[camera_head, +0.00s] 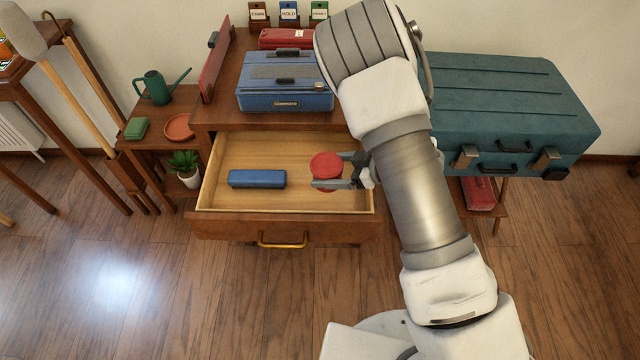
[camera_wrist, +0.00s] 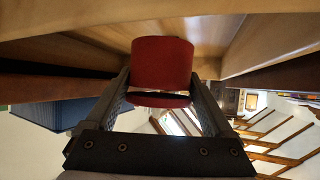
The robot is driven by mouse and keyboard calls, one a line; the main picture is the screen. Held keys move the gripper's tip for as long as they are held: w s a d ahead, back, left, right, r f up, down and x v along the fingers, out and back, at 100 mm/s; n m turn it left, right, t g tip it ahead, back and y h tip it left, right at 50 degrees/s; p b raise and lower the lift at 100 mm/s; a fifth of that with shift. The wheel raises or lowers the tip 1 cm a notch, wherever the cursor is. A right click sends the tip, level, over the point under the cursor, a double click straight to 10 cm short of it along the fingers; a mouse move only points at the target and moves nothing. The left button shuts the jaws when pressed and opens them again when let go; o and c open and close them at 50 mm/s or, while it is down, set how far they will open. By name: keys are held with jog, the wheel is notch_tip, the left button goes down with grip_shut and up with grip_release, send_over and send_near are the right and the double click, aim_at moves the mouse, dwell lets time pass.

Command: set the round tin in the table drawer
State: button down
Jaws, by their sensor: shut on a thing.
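The round tin (camera_head: 326,162) is red and sits within the open table drawer (camera_head: 290,150), right of its middle in the head view. My gripper (camera_head: 328,171) reaches in from the right and is shut on the tin, one finger on each side. The wrist view shows the tin (camera_wrist: 162,62) between my two fingers (camera_wrist: 162,88), with pale drawer wood around it. I cannot tell whether the tin touches the drawer floor. The drawer is pulled out, with a brass handle on its front.
A blue box (camera_head: 257,179) lies in the drawer's left half, apart from the tin. A blue metal case (camera_head: 285,88) stands on the table (camera_head: 217,112) above. A teal suitcase (camera_head: 505,100) is at right. A small side table with a plant (camera_head: 185,165) is at left.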

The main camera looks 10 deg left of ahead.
jog(key=shift+x, duration=1.05)
jog(key=shift+s+f, duration=0.1)
jog(key=shift+f, duration=0.15)
notch_tip(320, 180, down, 4)
jog(key=shift+r+b, duration=0.15)
jog(key=shift+b, duration=0.95)
jog(key=shift+r, duration=0.1)
grip_release()
jog(key=p+v, duration=0.3)
jog(key=v, duration=0.9)
